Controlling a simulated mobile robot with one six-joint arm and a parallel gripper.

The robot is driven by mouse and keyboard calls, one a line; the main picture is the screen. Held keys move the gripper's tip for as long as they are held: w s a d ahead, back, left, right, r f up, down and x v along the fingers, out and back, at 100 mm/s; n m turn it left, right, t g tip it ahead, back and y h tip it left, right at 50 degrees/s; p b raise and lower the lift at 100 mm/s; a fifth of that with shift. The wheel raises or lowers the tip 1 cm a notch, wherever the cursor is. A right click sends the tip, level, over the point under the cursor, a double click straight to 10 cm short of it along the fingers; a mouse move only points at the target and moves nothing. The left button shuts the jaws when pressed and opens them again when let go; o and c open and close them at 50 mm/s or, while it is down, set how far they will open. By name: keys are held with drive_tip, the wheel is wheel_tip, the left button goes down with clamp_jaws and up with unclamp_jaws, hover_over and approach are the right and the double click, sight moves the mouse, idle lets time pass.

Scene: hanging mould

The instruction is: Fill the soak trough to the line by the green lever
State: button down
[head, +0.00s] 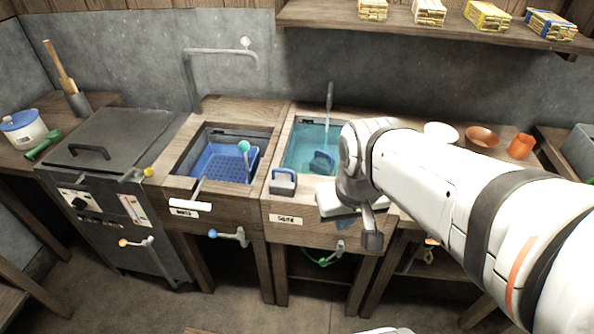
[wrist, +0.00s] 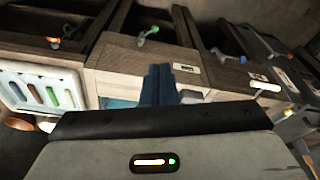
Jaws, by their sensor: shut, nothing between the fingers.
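The soak trough (head: 307,219) is a wooden sink with a white label on its front and teal water inside (head: 301,150). A thin stream falls into it from the grey spout (head: 330,92). I cannot make out a fill line. The green lever (head: 325,261) sits low under the trough's front; it also shows in the wrist view (wrist: 148,33).
A second sink with a blue crate (head: 222,162) and a blue lever (head: 230,236) stands to the left. Bowls (head: 481,137) stand on the right. Open floor lies in front.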

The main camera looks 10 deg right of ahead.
drive_tip(key=w+a+f+n+g+h+b, duration=0.1)
drive_tip(key=w+f+n+g+h+b, duration=0.1)
drive_tip(key=w+f+n+b, duration=0.7)
drive_tip(key=n+g+h+b, duration=0.1)
drive_tip(key=n+h+b, duration=0.2)
drive_tip(key=n+b, duration=0.25)
approach(322, 261)
drive_tip(key=b+x, duration=0.2)
drive_tip(key=x, duration=0.4)
drive_tip(key=shift+a, duration=0.1)
drive_tip(key=shift+d+f+b, duration=0.25)
drive_tip(key=shift+f+b, duration=0.1)
drive_tip(key=shift+f, duration=0.1)
